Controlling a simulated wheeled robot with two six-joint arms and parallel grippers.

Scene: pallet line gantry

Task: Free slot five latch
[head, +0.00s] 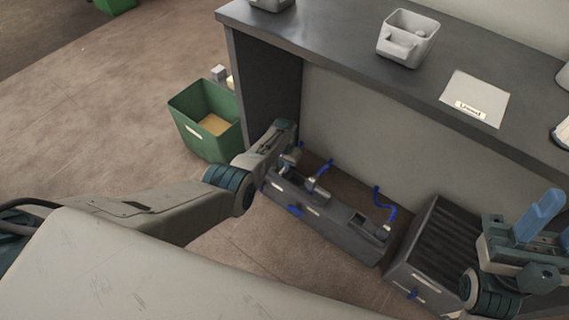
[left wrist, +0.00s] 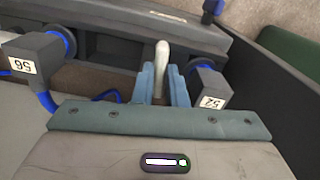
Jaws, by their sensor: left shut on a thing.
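My left gripper (left wrist: 160,78) is shut on a pale, rounded lever (left wrist: 162,55), apparently the latch, which stands up between its blue fingers in the left wrist view. In the head view my left gripper (head: 290,150) reaches down to the left end of a long dark slotted unit (head: 325,214); its fingertips are mostly hidden there. Dark plugs with number tags and blue cables sit beside the fingers, one on the left (left wrist: 35,58) and one on the right (left wrist: 207,88). My right gripper (head: 553,222) is at the right edge, its blue fingers apart and empty.
A dark ribbed box (head: 440,245) stands right of the slotted unit. A green bin (head: 205,122) stands on the floor at left. The grey counter (head: 340,45) above carries a pale tub (head: 406,40) and a labelled white sheet (head: 476,95). The left floor is open.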

